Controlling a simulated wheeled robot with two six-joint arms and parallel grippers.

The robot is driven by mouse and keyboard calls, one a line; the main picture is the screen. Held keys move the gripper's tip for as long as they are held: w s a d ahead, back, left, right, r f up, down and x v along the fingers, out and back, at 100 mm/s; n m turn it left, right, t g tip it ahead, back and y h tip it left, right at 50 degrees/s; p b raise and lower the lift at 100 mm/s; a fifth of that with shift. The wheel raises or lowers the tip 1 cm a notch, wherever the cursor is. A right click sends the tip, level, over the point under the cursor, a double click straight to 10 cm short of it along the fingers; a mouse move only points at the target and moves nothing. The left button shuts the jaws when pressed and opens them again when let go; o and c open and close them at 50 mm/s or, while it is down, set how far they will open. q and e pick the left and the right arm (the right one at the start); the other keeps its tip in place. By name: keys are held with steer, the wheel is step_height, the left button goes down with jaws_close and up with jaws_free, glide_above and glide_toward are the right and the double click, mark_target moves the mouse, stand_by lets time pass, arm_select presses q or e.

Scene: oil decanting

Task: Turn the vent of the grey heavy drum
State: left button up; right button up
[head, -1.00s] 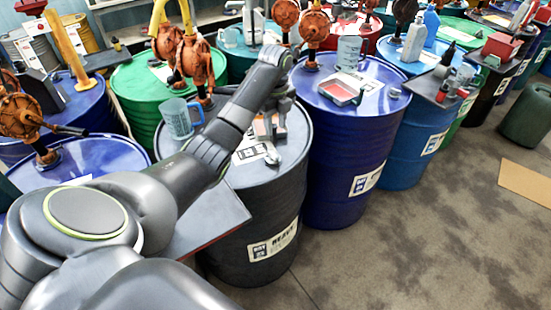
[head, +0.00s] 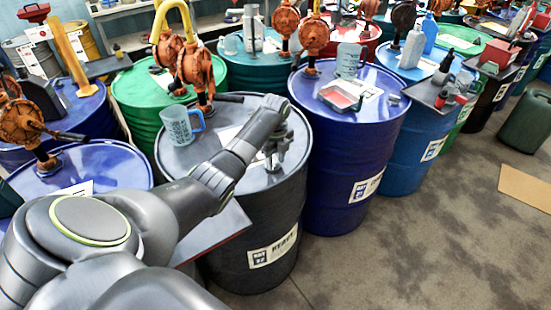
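The grey heavy drum (head: 228,225) stands in the middle, with a white "HEAVY" label on its dark side and a grey lid. My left arm reaches over the lid from the left. My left gripper (head: 272,165) points down at the right part of the lid, where the vent is. The gripper covers the vent, so I cannot tell whether the fingers touch it or are closed on it. A clear measuring jug (head: 178,126) with a blue handle stands at the lid's back left. My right gripper is not in view.
An orange hand pump (head: 195,68) rises behind the lid. A blue drum (head: 335,150) stands close on the right, bearing a red-lined tray (head: 341,97) and another jug (head: 349,62). A green drum (head: 135,90) is behind left. Open floor lies at the front right.

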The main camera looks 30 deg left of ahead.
arm_select(q)
jaws_close()
steer(key=shift+w+r+n+p, duration=0.15)
steer(key=shift+r+n+p, duration=0.05)
steer(key=shift+n+p, duration=0.85)
steer(key=n, duration=0.1)
steer(key=n+p, duration=0.1)
steer(key=n, duration=0.1)
steer(key=n+p, duration=0.1)
steer(key=shift+w+n, duration=0.25)
steer(key=shift+n, duration=0.1)
steer(key=n, duration=0.1)
steer(key=n+p, duration=0.1)
steer(key=n, duration=0.1)
steer(key=n+p, duration=0.1)
steer(key=n, duration=0.1)
steer(key=shift+w+a+f, duration=0.1)
steer(key=shift+w+a, duration=0.05)
steer(key=shift+w, duration=0.1)
steer(key=n, duration=0.4)
steer(key=n+p, duration=0.1)
steer(key=n, duration=0.1)
steer(key=shift+w+a, duration=0.15)
steer(key=shift+a, duration=0.15)
